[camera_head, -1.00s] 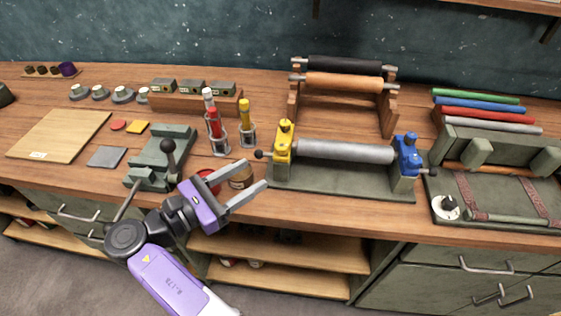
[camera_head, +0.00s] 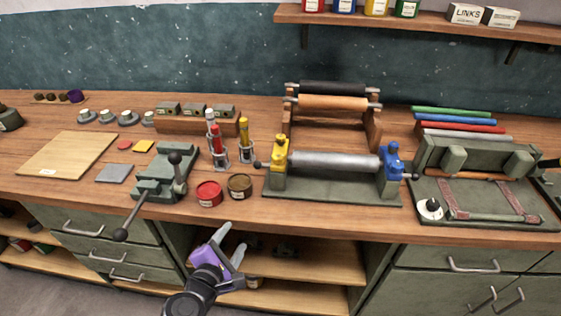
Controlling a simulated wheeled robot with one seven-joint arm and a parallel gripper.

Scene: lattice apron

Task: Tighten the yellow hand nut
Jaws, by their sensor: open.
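The yellow hand nut (camera_head: 281,139) sits on top of the yellow end block (camera_head: 278,154) at the left end of a grey roller (camera_head: 333,162). The roller's right end is in a blue end block (camera_head: 393,158). The unit stands on a dark green base (camera_head: 332,188) at the bench's front. My gripper (camera_head: 234,239) has purple housing and grey fingers. It is open and empty, in front of the bench edge, below and to the left of the yellow block. I cannot tell how far down the nut is screwed.
A red can (camera_head: 209,194) and a brown can (camera_head: 240,186) stand left of the roller unit. A dark green vise (camera_head: 160,178) with a long handle is further left. A wooden rack (camera_head: 332,130) with rollers is behind. Open shelves (camera_head: 310,266) lie below the bench edge (camera_head: 320,224).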

